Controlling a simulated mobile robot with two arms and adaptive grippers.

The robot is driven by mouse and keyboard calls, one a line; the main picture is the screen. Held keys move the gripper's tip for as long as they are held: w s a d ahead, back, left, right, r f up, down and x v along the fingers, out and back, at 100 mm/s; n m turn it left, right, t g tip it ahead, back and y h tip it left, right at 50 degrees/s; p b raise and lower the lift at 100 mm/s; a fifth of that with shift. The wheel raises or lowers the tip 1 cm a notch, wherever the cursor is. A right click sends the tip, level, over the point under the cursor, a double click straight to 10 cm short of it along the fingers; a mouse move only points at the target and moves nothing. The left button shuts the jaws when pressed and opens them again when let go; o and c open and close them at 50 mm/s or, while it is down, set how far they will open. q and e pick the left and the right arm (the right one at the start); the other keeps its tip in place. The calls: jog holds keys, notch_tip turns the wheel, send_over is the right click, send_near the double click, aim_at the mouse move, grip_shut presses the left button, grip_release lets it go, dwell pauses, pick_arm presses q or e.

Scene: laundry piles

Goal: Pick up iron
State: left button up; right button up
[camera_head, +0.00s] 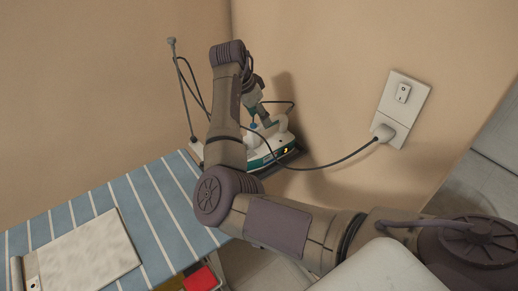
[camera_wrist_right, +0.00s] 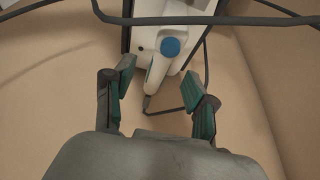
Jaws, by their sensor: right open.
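The iron (camera_head: 277,141) is white with a teal lower part and lies on a dark rest at the far end of the ironing board, by the wall. In the right wrist view the iron (camera_wrist_right: 152,42) is at the top centre, with a blue round knob on it and its narrow handle end pointing toward my fingers. My right gripper (camera_head: 258,112) is above the iron, partly hidden by my arm. In the right wrist view its teal fingers (camera_wrist_right: 158,75) are apart with the iron's end near the gap between them; contact cannot be told. My left gripper is out of view.
The blue-striped ironing board (camera_head: 160,215) has a folded light cloth (camera_head: 85,255) at its near left. A dark cord runs from the iron's area to a wall socket (camera_head: 400,110). A thin grey pole (camera_head: 183,90) stands behind. Red and yellow items (camera_head: 200,280) show below the board.

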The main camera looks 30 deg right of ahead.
aim_at(261, 124)
jog(key=shift+w+d+f, duration=0.15)
jog(key=shift+w+f, duration=0.05)
jog(key=shift+f, duration=0.6)
jog(key=shift+s+d+f+p, duration=0.15)
jog(key=shift+d+f+p, duration=0.25)
jog(key=shift+f+p, duration=0.25)
jog(key=x, duration=0.2)
jog(key=shift+d+f, duration=0.1)
jog(key=shift+f, duration=0.25)
jog(key=shift+d+f, duration=0.15)
jog(key=shift+f, duration=0.3)
grip_shut()
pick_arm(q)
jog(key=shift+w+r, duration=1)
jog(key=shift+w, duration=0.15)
pick_arm(e)
jog(key=shift+w+r, duration=0.25)
